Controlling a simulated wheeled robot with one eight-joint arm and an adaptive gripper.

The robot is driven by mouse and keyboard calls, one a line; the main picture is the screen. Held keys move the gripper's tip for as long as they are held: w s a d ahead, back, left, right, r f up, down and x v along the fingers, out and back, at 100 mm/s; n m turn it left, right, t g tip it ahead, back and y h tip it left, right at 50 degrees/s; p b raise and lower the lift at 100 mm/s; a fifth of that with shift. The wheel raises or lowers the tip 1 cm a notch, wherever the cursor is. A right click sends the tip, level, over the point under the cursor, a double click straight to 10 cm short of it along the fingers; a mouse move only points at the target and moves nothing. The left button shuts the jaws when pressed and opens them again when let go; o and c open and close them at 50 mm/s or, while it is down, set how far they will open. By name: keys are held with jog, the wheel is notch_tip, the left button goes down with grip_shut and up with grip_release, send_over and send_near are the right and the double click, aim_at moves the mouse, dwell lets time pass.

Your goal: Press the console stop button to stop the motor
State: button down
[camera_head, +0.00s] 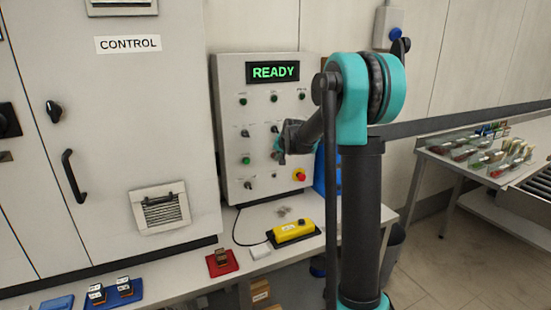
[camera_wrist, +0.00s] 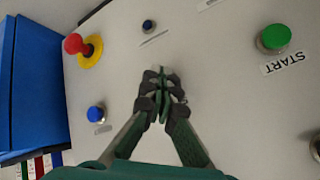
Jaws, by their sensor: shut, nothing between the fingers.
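The grey console (camera_head: 228,120) stands on the bench, its screen (camera_head: 273,72) reading READY in green. A red mushroom button on a yellow base (camera_head: 299,175) is low at the console's right; it is at the upper left of the wrist view (camera_wrist: 75,44). A green button (camera_wrist: 274,38) labelled START is at the upper right there. My gripper (camera_wrist: 160,80) is shut and empty in front of the panel face, between these two buttons in the picture. It also shows in the head view (camera_head: 281,147), covering part of the panel. Contact cannot be told. No STOP label is readable.
A yellow pendant (camera_head: 294,231) lies on the bench below the console. A cabinet (camera_head: 110,150) marked CONTROL stands left. A blue object (camera_wrist: 35,85) is beside the panel.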

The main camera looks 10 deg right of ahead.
dwell(0.4)
jog(key=shift+s+d, duration=0.25)
jog(key=shift+s, duration=0.55)
jog(key=shift+s, duration=0.15)
jog(key=s, duration=0.1)
jog(key=s+d, duration=0.1)
jog(key=s, duration=0.2)
jog(key=shift+s+d, duration=0.25)
jog(key=shift+d, duration=0.05)
jog(key=s+d+f+n+g, duration=0.1)
jog(key=s+f, duration=0.4)
jog(key=s, duration=0.8)
jog(key=s+d+f+n+g+h, duration=0.1)
jog(key=s+f, duration=0.4)
jog(key=s, duration=0.8)
jog(key=s+d+f+n+g, duration=0.1)
jog(key=s+f, duration=0.4)
jog(key=s, duration=0.8)
jog(key=shift+s+d+f+n+g+h, duration=0.35)
jog(key=shift+n+g, duration=0.35)
jog(key=shift+n, duration=0.3)
